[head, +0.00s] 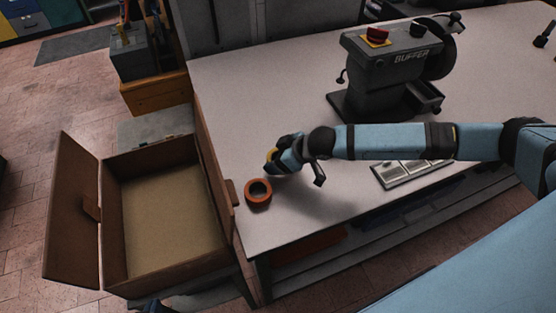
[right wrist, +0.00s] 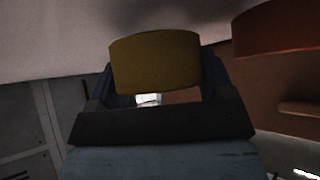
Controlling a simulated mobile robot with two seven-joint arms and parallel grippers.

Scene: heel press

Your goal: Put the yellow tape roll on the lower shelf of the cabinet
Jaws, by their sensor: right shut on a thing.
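The yellow tape roll (head: 271,154) is held in my right gripper (head: 279,157) above the left end of the workbench. In the right wrist view the yellow roll (right wrist: 155,62) sits between the fingers of the shut gripper (right wrist: 152,92). The brown wooden cabinet (head: 165,152) stands left of the bench with both doors open. Its inside shows a beige panel (head: 165,215); I cannot make out separate shelves. A dark blue part at the bottom edge looks like my left gripper (head: 153,306), mostly cut off.
An orange-red tape roll (head: 258,193) is on the bench (head: 285,90) corner, close to the right cabinet door (head: 215,190). A tool box (head: 130,50) is behind the cabinet.

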